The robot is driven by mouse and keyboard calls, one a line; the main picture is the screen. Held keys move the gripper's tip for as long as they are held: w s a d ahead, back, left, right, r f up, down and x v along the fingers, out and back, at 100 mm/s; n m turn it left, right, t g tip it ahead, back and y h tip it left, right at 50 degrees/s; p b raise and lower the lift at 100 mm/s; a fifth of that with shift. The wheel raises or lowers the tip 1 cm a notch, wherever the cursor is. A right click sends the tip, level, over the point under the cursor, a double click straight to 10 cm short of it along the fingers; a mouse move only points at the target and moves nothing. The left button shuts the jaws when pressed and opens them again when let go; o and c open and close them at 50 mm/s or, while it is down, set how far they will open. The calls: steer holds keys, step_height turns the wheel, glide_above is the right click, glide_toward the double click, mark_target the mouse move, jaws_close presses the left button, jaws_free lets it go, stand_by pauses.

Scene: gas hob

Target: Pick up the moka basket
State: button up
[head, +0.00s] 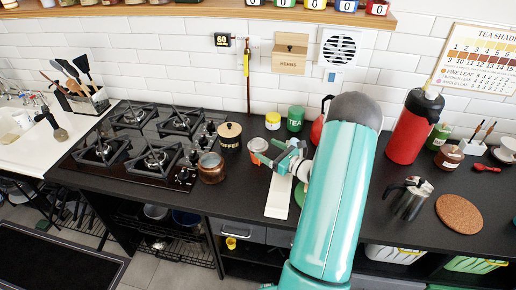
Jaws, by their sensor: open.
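I cannot make out a separate moka basket in the head view. A silver and black moka pot (410,198) lies or stands tilted on the dark counter to the right of my arm. My gripper (272,157) is open over the counter left of the arm, with its fingers toward the left. It is close to an orange and white can (258,147); whether they touch cannot be told. A pale strip or cloth (278,198) lies on the counter below the gripper. My teal arm hides part of the counter behind it.
A gas hob (140,145), a copper pot (211,168) and a coffee canister (230,136) are to the left. A green tea tin (295,118) stands behind. A red flask (408,130) and a cork mat (459,213) are to the right. The counter's front edge is near.

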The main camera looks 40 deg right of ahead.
mark_target(258, 143)
steer(key=shift+w+a+r, duration=0.1)
steer(key=shift+w+a, duration=0.05)
steer(key=shift+w, duration=0.75)
steer(key=shift+w+a, duration=0.2)
steer(key=shift+w, duration=0.75)
steer(key=shift+w+a+r, duration=0.1)
steer(key=shift+w+a, duration=0.05)
steer(key=shift+w, duration=0.75)
steer(key=c, duration=0.7)
